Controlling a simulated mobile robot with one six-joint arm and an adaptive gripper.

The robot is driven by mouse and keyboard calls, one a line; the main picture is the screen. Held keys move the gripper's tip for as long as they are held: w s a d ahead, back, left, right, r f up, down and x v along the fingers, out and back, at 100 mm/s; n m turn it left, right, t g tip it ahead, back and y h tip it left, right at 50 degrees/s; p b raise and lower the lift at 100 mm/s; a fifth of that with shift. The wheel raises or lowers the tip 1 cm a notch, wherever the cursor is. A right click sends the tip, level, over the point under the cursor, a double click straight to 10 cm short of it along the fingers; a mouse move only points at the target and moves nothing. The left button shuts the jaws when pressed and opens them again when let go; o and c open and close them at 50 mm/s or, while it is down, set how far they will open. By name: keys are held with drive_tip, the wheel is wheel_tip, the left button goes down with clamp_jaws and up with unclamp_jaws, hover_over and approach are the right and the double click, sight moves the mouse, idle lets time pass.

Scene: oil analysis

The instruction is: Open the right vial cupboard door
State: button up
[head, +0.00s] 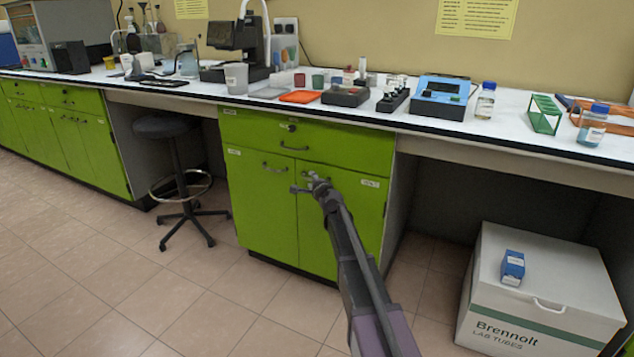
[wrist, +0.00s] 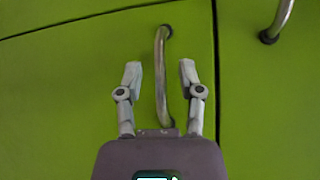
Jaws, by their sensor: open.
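The right vial cupboard door (head: 367,215) is green and looks closed, with a small white label at its upper right. In the head view my arm crosses it, and my gripper (head: 303,181) is at its upper left and hides most of its handle. In the wrist view my gripper (wrist: 160,75) is open. Its two fingers stand on either side of the metal bar handle (wrist: 160,85) of this green door (wrist: 60,95), with visible gaps. I cannot tell how deep the fingers reach around the bar.
The left door (head: 257,205) and the drawer (head: 340,140) above are shut. The drawer's handle shows in the wrist view (wrist: 278,20). A stool (head: 175,165) stands left. A white box (head: 540,285) stands on the floor at right. Floor in front is clear.

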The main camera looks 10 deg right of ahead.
drive_tip(key=shift+w, duration=0.25)
clamp_jaws()
